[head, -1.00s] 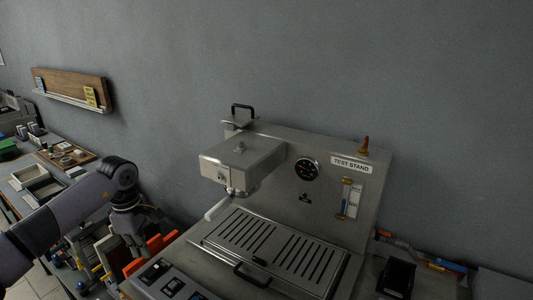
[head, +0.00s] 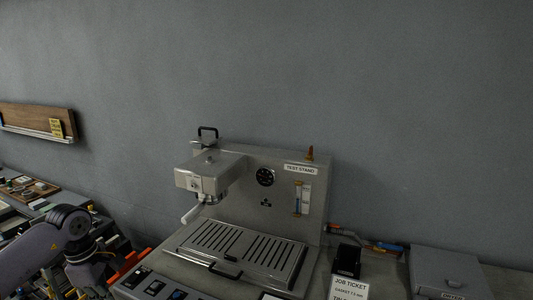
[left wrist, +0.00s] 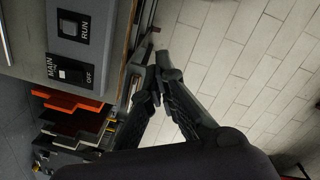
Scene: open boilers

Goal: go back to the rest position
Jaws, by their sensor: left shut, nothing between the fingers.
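My left arm comes in at the lower left of the head view, beside the boiler test stand (head: 255,200). In that view its wrist shows, but its fingertips are hard to make out. In the left wrist view my left gripper (left wrist: 156,72) is shut and empty, with its fingertips together over the tiled floor. The stand's panel with the RUN and MAIN switches (left wrist: 78,28) is at the upper left of that view, apart from the fingers. My right gripper is not in view.
Orange bins (left wrist: 75,102) stand close to the left gripper. A grey box (head: 450,272), a dark holder (head: 347,260) and a job ticket (head: 350,288) are right of the stand. A wooden wall board (head: 30,118) hangs at the left. The tiled floor (left wrist: 250,60) looks clear.

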